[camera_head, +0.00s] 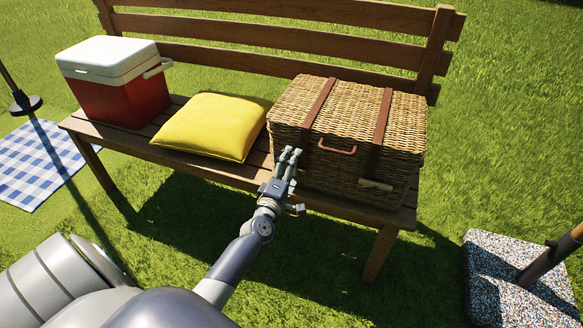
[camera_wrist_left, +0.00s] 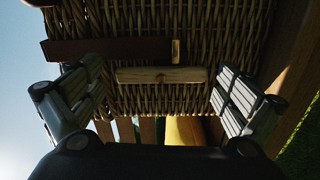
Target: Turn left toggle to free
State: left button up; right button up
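A wicker picnic basket (camera_head: 345,120) with two brown leather straps stands at the right end of the bench. My left gripper (camera_head: 289,156) is in front of the left strap (camera_head: 318,100) and hides that strap's toggle in the head view. In the left wrist view, the left wooden toggle (camera_wrist_left: 162,75) lies along the direction of the strap (camera_wrist_left: 110,50), near a small brass fitting. The gripper's fingers are open and spread apart, one towards each end of the toggle, with gaps. The right toggle (camera_head: 376,185) lies crosswise at its strap. My right gripper is not in view.
A yellow cushion (camera_head: 212,126) lies left of the basket on the wooden bench (camera_head: 125,137). A red cooler with a white lid (camera_head: 112,85) stands further left. A speckled base with a pole (camera_head: 500,300) stands on the grass at right.

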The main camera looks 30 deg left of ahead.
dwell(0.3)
pick_arm(q)
jog(key=v, duration=1.2)
jog(key=shift+f, duration=0.1)
